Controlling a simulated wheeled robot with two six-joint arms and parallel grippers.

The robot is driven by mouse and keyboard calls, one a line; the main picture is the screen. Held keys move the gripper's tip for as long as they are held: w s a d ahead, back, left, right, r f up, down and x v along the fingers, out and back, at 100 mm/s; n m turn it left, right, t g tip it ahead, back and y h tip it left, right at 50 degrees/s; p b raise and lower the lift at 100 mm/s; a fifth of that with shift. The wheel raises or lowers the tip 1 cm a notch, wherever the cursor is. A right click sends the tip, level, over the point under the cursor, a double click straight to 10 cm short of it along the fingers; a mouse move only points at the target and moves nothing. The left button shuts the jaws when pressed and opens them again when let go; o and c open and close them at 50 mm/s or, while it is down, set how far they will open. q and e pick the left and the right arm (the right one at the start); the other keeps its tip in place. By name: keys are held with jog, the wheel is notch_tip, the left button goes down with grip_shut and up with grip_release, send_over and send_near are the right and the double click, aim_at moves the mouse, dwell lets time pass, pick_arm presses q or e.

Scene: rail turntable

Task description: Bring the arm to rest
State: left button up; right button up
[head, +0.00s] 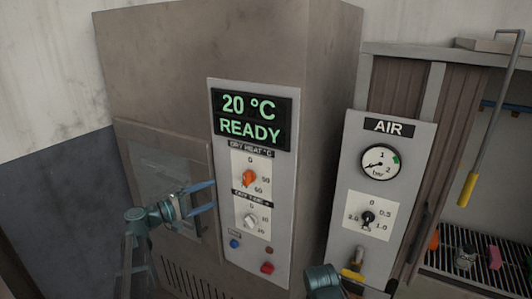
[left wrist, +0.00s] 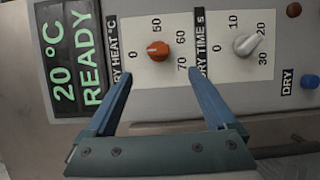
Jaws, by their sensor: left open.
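My left gripper (head: 212,195) is open and empty in front of the cabinet, just left of the control panel (head: 223,180). In the left wrist view its two blue fingers (left wrist: 160,76) are spread apart, with nothing between them. They point at the panel, below the orange dry heat knob (left wrist: 157,50) and the pale dry time knob (left wrist: 247,44). Both knobs also appear in the head view, the orange knob (head: 249,178) above the pale knob (head: 250,222). The fingers appear apart from both knobs.
The display (head: 250,118) reads 20 °C READY. A blue button (head: 235,244) and a red switch (head: 267,268) are low on the panel. An AIR panel (head: 350,150) with a gauge (head: 379,162) stands right. A yellow-handled hook (head: 468,188) hangs by a shelf rack.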

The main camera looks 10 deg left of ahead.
pick_arm(q)
jog(key=s+d+f+m+g+y+b, duration=0.15)
jog(key=s+d+f+m+g, duration=0.35)
jog(key=d+f, duration=0.55)
jog(key=s+d+f+m+g+y+b, duration=0.15)
jog(key=s+d+f+g, duration=0.45)
jog(key=d, duration=0.7)
jog(key=s+d+f+m+g+y+b, duration=0.1)
jog(key=s+f+m+y, duration=0.6)
jog(key=s, duration=0.8)
notch_tip(320, 180, down, 3)
jog(key=d+g+y, duration=0.1)
jog(key=y, duration=0.2)
jog(key=shift+s+d+y+b, duration=0.25)
jog(key=shift+d+y+b, duration=0.05)
jog(key=shift+b, duration=0.05)
jog(key=shift+c, duration=0.3)
